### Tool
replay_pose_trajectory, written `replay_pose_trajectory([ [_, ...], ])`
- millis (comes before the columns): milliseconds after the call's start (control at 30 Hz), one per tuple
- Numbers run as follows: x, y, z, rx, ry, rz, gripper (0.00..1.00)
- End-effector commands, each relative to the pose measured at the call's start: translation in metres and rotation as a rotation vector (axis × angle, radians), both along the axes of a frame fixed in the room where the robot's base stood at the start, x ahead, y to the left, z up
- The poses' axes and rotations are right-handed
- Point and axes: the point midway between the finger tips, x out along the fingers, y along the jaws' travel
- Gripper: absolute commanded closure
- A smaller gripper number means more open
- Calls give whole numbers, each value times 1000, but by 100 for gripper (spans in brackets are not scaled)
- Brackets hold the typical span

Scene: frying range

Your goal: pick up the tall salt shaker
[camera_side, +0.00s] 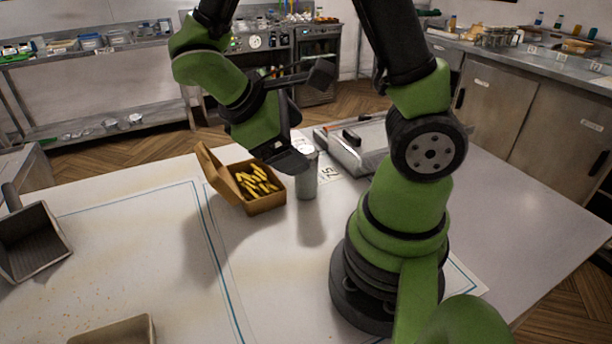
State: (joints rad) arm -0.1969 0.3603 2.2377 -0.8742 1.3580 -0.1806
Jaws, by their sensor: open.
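The tall salt shaker (306,180) is a pale grey-green cylinder that stands upright on the white table, just right of a box of fries. Its top is partly hidden by my gripper. My gripper (300,162) is dark, tilted downward, and open. Its end is at the height of the shaker's upper part, in front of or beside its top. I cannot tell whether the fingers touch the shaker or are around it.
An open cardboard box (262,205) of yellow fries stands close on the shaker's left. A metal tray (345,155) with dark-handled tools lies behind to the right. A metal scoop (35,245) is at far left, and a shallow tray (115,332) at the front edge. The table's middle front is clear.

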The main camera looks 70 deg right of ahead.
Motion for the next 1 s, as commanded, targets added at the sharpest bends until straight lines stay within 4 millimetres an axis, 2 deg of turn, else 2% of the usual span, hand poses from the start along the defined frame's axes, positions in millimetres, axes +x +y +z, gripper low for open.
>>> replay_pose_trajectory([
  [100, 7, -12, -23, -139, 210, 145, 19],
  [300, 22, -28, -61, -359, 514, 406, 19],
  [500, 31, -38, -98, -529, 739, 638, 19],
  [600, 33, -40, -111, -578, 801, 712, 19],
  [767, 33, -45, -119, -609, 841, 760, 19],
  [1000, 30, -78, -119, -607, 844, 759, 19],
])
